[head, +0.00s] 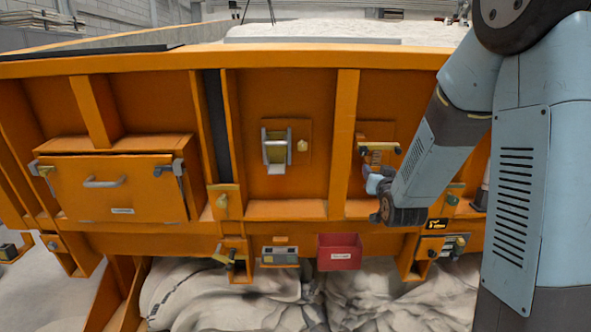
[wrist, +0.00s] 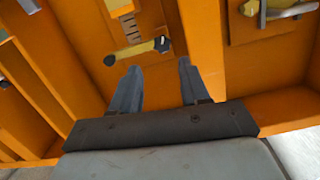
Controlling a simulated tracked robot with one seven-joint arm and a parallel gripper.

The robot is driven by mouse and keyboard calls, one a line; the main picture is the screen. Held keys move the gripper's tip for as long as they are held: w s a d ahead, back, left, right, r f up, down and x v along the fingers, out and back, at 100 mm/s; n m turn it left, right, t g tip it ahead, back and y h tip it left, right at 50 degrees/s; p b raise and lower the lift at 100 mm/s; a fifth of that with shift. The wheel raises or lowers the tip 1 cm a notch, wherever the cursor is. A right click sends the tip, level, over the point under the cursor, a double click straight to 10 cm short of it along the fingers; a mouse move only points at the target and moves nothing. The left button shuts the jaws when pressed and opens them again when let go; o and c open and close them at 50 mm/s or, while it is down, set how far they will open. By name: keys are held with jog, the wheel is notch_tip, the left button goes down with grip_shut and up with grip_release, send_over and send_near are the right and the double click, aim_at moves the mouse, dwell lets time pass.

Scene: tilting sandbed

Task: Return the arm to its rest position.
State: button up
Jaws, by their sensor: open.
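My arm reaches down from the upper right in the head view, and its end is in front of the orange sandbed wall (head: 320,100). My gripper (wrist: 155,75) shows in the wrist view with its two fingers apart and nothing between them. In the head view the gripper (head: 368,178) is small and partly hidden by my wrist. Just beyond the fingertips is a lever with a yellow middle and dark ends (wrist: 138,51), beside a slotted scale (wrist: 122,10). I cannot tell whether a finger touches the lever.
An orange drawer box with a grey handle (head: 103,182) is at left. A roller fitting (head: 276,147) is mid-wall. A red bin (head: 339,252) and a small meter box (head: 279,255) sit below on the lower rail. Upright orange ribs (head: 343,140) jut out beside my gripper.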

jog(key=s+r+g, duration=0.1)
jog(key=s+g, duration=0.3)
jog(key=s, duration=0.7)
jog(key=s+r+g, duration=0.2)
jog(key=s+g, duration=0.2)
jog(key=s, duration=0.8)
jog(key=s+r+n+g, duration=0.1)
jog(key=s+g, duration=0.3)
jog(key=s, duration=0.8)
jog(key=shift+s+a+r+g, duration=0.15)
jog(key=shift+r+g, duration=0.15)
